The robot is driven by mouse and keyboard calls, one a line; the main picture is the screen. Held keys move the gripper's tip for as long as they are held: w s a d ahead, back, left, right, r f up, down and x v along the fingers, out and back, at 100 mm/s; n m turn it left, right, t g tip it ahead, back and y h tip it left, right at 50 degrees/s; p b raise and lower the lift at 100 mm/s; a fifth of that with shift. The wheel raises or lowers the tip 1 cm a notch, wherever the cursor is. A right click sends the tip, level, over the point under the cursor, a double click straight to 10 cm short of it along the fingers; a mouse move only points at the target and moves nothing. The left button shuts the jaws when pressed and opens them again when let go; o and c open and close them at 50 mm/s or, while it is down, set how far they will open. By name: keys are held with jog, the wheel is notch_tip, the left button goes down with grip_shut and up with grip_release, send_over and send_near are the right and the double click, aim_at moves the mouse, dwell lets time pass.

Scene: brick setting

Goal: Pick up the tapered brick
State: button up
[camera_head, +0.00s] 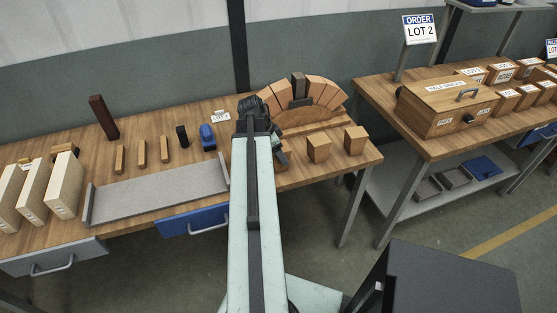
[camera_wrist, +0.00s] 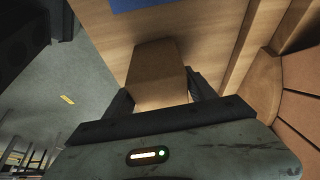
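In the wrist view a brown wooden block (camera_wrist: 157,70), which looks like the tapered brick, stands between the two dark fingers of my gripper (camera_wrist: 158,92). The fingers lie along its left and right sides. I cannot tell whether they press on it or leave small gaps, or whether it rests on the table. In the head view my arm hides most of my gripper and this block. Two similar wooden blocks stand on the table to the right of my arm, one nearer (camera_head: 318,149) and one at the right (camera_head: 355,140).
A wooden arch of bricks (camera_head: 325,92) stands behind my gripper; its curve is close at the right in the wrist view (camera_wrist: 264,85). A blue object (camera_head: 207,137), a grey tray (camera_head: 160,188) and upright sticks (camera_head: 142,153) are on the left. The table's (camera_head: 365,158) front edge is near.

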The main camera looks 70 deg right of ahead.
jog(key=c, duration=1.2)
notch_tip(320, 180, up, 10)
jog(key=p, duration=1)
jog(key=shift+r, duration=0.2)
